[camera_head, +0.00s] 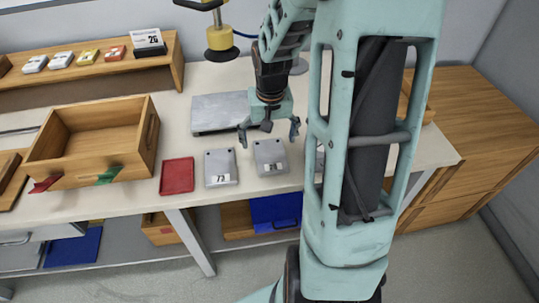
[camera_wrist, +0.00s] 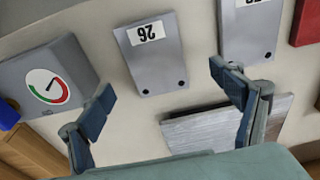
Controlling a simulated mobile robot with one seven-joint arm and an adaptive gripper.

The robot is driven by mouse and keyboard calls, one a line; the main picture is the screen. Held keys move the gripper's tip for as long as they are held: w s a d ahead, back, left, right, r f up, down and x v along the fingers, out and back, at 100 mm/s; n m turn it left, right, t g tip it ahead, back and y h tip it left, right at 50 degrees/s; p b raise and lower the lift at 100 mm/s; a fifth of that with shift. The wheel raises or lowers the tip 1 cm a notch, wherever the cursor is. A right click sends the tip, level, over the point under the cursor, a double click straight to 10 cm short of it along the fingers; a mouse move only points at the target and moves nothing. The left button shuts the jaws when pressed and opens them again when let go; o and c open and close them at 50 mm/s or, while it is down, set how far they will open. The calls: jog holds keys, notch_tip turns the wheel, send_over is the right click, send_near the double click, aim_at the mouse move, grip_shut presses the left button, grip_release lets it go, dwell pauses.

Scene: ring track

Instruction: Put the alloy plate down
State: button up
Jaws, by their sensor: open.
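The alloy plate (camera_head: 219,112) looks like a flat grey brushed-metal slab. It lies on the white table, towards its back, left of my gripper in the head view. The wrist view shows part of the plate (camera_wrist: 215,125), partly hidden by a finger and the gripper body. My gripper (camera_head: 268,130) is open and points down over the table. Its two fingers (camera_wrist: 165,88) are spread wide with nothing between them. The plate is not between the fingers.
Grey boxes labelled 73 (camera_head: 220,168) and 26 (camera_wrist: 157,58) stand near the front edge. A grey box with a dial (camera_wrist: 45,75) is beside them. A red tray (camera_head: 177,176) and a wooden bin (camera_head: 98,140) are farther left. A yellow-collared tool (camera_head: 220,40) hangs behind the plate.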

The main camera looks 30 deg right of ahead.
aim_at(270, 155)
jog(key=shift+w+d+f, duration=0.1)
jog(key=shift+d+f, duration=0.1)
jog(key=shift+f, duration=1.35)
jog(key=shift+w+d+f, duration=0.1)
jog(key=shift+d+f, duration=0.1)
jog(key=shift+f, duration=1.35)
jog(key=shift+c, duration=0.3)
jog(key=c, duration=2)
jog(key=shift+r, duration=0.1)
jog(key=shift+c, duration=0.6)
